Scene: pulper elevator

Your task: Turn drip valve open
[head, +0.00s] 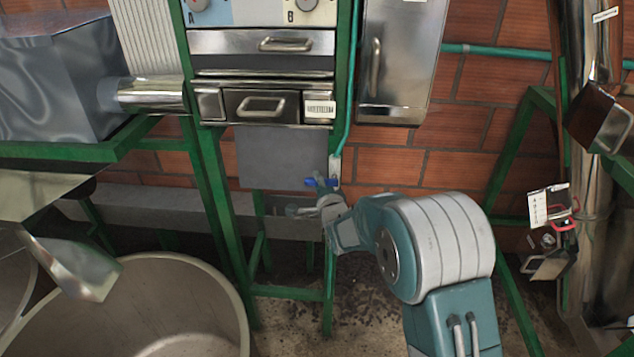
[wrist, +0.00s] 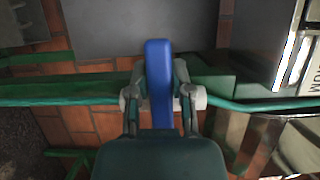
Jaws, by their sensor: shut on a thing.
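The drip valve's blue handle (wrist: 158,85) stands upright in the middle of the wrist view, between the two fingers of my gripper (wrist: 160,100). The fingers are closed on it from both sides. In the head view the blue handle (head: 322,182) is a small bar on the green frame's right post, below the teal pipe. My gripper (head: 326,200) is at it, at the end of my arm, which reaches in from the lower right. The valve body behind the handle is mostly hidden by the gripper.
The green frame (head: 330,260) and a brick wall (head: 460,160) are close around the gripper. A steel cabinet (head: 400,60) hangs above right. A large round tub (head: 150,310) stands at lower left. Metal pipes (head: 590,200) and red-handled parts are at the right.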

